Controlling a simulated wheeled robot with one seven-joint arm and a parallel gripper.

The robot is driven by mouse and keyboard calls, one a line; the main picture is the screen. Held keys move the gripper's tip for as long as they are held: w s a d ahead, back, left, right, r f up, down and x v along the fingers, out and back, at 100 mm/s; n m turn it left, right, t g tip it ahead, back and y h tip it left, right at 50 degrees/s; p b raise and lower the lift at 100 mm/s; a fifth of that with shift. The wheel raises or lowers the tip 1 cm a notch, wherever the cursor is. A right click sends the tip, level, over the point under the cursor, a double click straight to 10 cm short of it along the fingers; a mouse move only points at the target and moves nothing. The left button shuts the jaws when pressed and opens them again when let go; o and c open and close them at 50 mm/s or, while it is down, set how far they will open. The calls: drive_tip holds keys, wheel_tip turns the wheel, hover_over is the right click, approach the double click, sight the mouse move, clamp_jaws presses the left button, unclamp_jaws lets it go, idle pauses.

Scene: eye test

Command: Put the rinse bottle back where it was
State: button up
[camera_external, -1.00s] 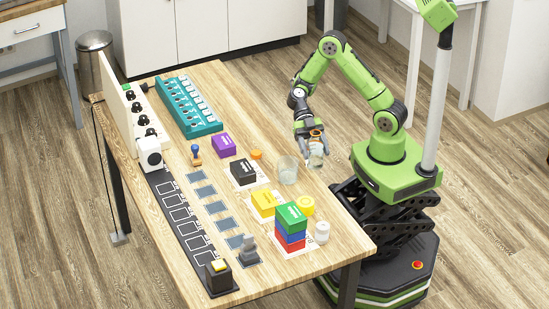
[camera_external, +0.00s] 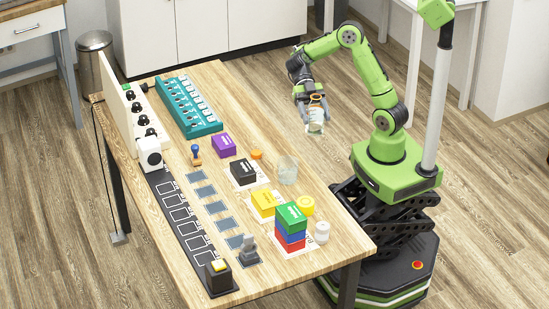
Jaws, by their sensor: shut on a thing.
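My gripper (camera_external: 315,102) is shut on the rinse bottle (camera_external: 316,128), a small clear bottle with an orange part near its top and pale contents. The bottle hangs roughly upright from my gripper. In the picture it shows beyond the table's right edge, above the floor. A clear glass container (camera_external: 287,171) stands on the table to the lower left of the bottle. An orange cap (camera_external: 256,155) lies on the table left of the glass container.
The table's far right part is clear.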

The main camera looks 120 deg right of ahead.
drive_tip(key=w+d+m+t+h+p, duration=0.35)
drive_tip(key=w+d+m+t, duration=0.4)
drive_tip(key=d, duration=0.25)
drive_tip(key=w+d+m+t+h+p, duration=0.3)
drive_tip(key=d+m+h, duration=0.45)
drive_tip(key=d, duration=0.95)
drive_tip(key=shift+n+t+h, duration=0.25)
drive_tip(key=shift+n+h, duration=0.05)
drive_tip(key=shift+n, duration=0.1)
drive_tip(key=f+b, duration=0.1)
drive_tip(key=f, duration=0.9)
drive_tip(key=f+b, duration=0.1)
drive_tip(key=f, duration=0.4)
drive_tip(key=shift+s+a+f+b, duration=0.1)
drive_tip(key=shift+s+a+b, duration=0.05)
drive_tip(key=shift+s+b, duration=0.15)
drive_tip(key=shift+f, duration=0.1)
drive_tip(key=o, duration=1.1)
drive_tip(key=shift+o, duration=0.2)
